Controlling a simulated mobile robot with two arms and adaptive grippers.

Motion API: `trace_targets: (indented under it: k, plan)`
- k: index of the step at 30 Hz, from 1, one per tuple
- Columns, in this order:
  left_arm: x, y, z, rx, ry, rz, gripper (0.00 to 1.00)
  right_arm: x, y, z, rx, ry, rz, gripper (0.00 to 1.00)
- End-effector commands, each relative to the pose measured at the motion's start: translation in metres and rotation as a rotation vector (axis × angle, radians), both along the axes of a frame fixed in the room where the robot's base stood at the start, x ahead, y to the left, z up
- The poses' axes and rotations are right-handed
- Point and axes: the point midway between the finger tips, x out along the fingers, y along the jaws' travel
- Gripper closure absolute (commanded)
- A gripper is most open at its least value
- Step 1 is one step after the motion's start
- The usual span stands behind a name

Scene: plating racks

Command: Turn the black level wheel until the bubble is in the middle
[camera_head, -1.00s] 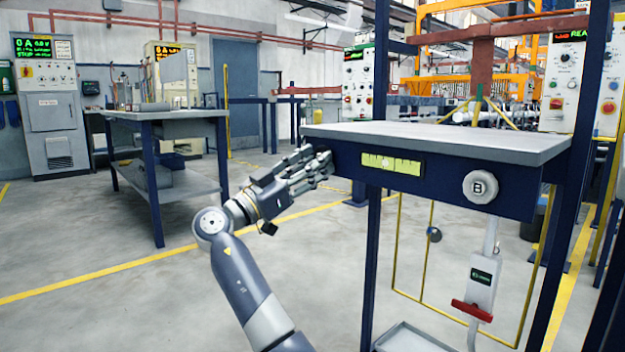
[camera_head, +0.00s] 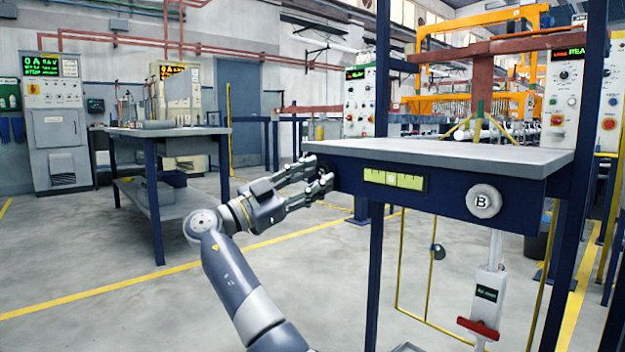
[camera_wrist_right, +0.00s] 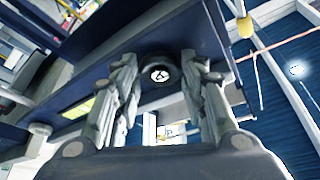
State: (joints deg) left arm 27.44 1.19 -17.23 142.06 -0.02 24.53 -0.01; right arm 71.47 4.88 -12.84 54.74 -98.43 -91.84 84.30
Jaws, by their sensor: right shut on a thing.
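The black level wheel (camera_wrist_right: 160,74), with a white marked face, sits between the fingers in the right wrist view. In the head view it (camera_head: 323,172) is mostly hidden by the fingers at the left end of the table's dark blue front. My right gripper (camera_head: 318,176) is shut on it, one finger on each side. The yellow-green level vial (camera_head: 408,181) is on the front panel, to the right of the wheel. Its small pale bubble shows close to the middle, but its exact offset is too small to tell. My left gripper is not in view.
A pale grey wheel marked B (camera_head: 484,201) is on the same panel, further right. The grey tabletop (camera_head: 440,152) is above, with a stand on its far side. A white device with a red bar (camera_head: 486,300) hangs below.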

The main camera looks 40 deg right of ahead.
Motion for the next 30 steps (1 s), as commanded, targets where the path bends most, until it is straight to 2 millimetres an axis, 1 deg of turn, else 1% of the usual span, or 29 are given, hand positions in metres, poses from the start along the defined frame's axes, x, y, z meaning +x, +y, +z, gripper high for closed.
trace_targets:
  k: [6,7,9,18,21,23,26,30]
  plan:
    - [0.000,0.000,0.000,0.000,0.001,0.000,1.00,0.000,0.000,-0.002,0.004,0.002,0.001,0.85]
    - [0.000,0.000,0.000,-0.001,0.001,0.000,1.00,0.000,0.000,-0.002,0.004,0.002,0.001,0.54]
    - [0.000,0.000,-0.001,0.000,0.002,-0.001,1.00,0.000,0.000,-0.002,0.004,0.002,0.001,0.41]
    - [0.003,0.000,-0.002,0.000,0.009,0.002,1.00,0.000,0.000,-0.001,0.001,0.002,0.000,0.41]
    - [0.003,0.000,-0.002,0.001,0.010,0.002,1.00,0.001,0.004,-0.002,0.001,0.002,0.001,0.41]
    - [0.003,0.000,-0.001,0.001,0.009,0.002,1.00,0.002,0.010,-0.004,0.000,0.003,0.003,0.41]
    - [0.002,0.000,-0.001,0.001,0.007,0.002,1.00,0.004,0.026,-0.009,0.000,0.002,0.003,0.41]
    - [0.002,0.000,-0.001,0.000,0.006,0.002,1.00,0.008,0.055,-0.020,0.002,0.004,0.004,0.41]
